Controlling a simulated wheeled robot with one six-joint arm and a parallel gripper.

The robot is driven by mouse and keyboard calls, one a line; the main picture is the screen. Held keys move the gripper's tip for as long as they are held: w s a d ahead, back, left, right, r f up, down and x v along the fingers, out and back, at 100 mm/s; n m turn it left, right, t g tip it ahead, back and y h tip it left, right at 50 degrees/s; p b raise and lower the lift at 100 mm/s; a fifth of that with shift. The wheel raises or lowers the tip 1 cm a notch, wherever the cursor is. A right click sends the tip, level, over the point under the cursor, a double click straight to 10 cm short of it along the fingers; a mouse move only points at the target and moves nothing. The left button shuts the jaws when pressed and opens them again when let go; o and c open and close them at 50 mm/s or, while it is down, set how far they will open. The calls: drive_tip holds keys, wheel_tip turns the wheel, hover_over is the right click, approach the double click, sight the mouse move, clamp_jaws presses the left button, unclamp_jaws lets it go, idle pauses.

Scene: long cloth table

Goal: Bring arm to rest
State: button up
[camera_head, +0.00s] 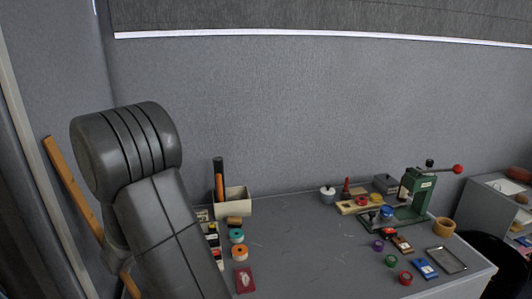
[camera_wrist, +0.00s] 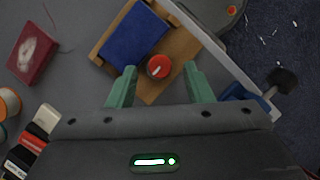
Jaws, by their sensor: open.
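My arm, with thick dark grey links, fills the left of the head view and hides part of the table's left end. My gripper is not visible in the head view. In the wrist view my gripper (camera_wrist: 158,88) has two green fingers spread apart with a gap between them. A round red knob (camera_wrist: 158,66) with a white mark shows between and just beyond the fingertips. It is beside a blue pad (camera_wrist: 135,34) on a wooden board (camera_wrist: 178,50). I cannot tell the height of the fingers above it. Nothing is held between the fingers.
The grey table (camera_head: 300,240) has a clear middle. A green press (camera_head: 418,195) with a red-ended lever stands at the right, with small coloured pots near it. A light box (camera_head: 235,201), spools (camera_head: 237,236) and a red block (camera_head: 245,280) are beside my arm. A wall stands behind.

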drive_tip(key=shift+x, duration=1.05)
drive_tip(key=shift+w+r+m+g, duration=0.15)
drive_tip(key=shift+m+g, duration=0.15)
drive_tip(key=shift+m, duration=0.3)
drive_tip(key=m+g+y+p, duration=0.1)
drive_tip(key=m, duration=0.3)
drive_tip(key=shift+d, duration=0.1)
drive_tip(key=m+y, duration=0.1)
drive_tip(key=m, duration=0.2)
drive_tip(key=m+y, duration=0.1)
drive_tip(key=m, duration=0.1)
drive_tip(key=shift+d+m+g+p, duration=0.15)
drive_tip(key=shift+m+g+p, duration=0.15)
drive_tip(key=shift+m+g, duration=0.1)
drive_tip(key=shift+w+r+m+y, duration=0.1)
drive_tip(key=shift+r+m+y, duration=0.05)
drive_tip(key=shift+m+y, duration=0.4)
drive_tip(key=v, duration=0.8)
drive_tip(key=shift+r, duration=0.15)
